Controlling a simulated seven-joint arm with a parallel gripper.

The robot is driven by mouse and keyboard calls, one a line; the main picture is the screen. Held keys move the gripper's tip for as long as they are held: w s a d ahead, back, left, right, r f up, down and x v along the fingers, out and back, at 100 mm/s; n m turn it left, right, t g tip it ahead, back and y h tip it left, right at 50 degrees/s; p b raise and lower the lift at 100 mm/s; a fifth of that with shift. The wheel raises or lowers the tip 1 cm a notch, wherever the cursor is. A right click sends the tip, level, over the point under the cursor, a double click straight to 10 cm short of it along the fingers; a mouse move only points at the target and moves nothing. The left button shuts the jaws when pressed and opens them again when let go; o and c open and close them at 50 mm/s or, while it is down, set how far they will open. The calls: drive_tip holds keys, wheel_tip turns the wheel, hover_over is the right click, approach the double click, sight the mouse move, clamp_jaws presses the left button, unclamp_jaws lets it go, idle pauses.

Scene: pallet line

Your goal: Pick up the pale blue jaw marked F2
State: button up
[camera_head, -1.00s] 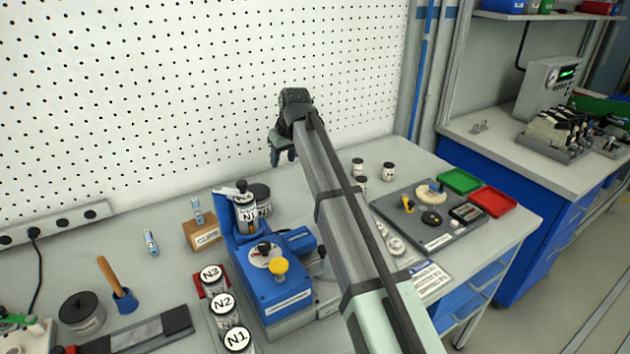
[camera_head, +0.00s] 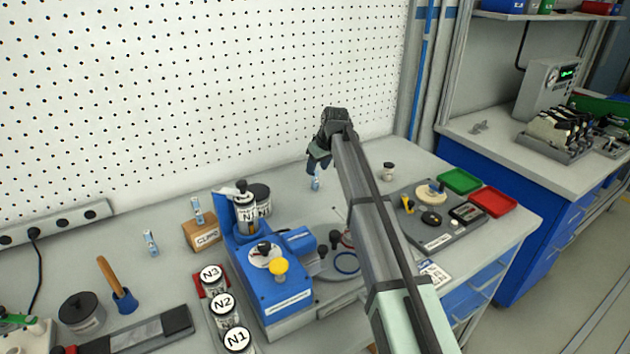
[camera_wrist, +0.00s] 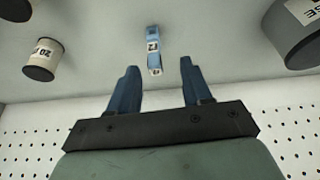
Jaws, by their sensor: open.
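In the head view the pale blue jaw (camera_head: 316,183) shows just below my gripper (camera_head: 315,168) near the back of the bench. In the wrist view my gripper (camera_wrist: 158,72) is open and empty, its two blue fingers apart with the jaw lined up roughly in the gap. I cannot tell how far the fingertips are above it.
Two other pale blue pieces show: one on the bench (camera_head: 151,242), one at the block labelled CLIPS (camera_head: 203,233). A small labelled jar (camera_wrist: 43,60) and a larger grey container (camera_wrist: 296,38) flank the jaw. The pegboard (camera_head: 200,90) rises behind.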

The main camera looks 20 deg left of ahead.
sight(317, 173)
drive_tip(key=shift+w+d+x, duration=0.15)
drive_tip(key=shift+x, duration=1.65)
drive_tip(key=shift+w+d+x, duration=0.15)
drive_tip(key=shift+x, duration=1.65)
drive_tip(key=shift+c, duration=0.3)
clamp_jaws()
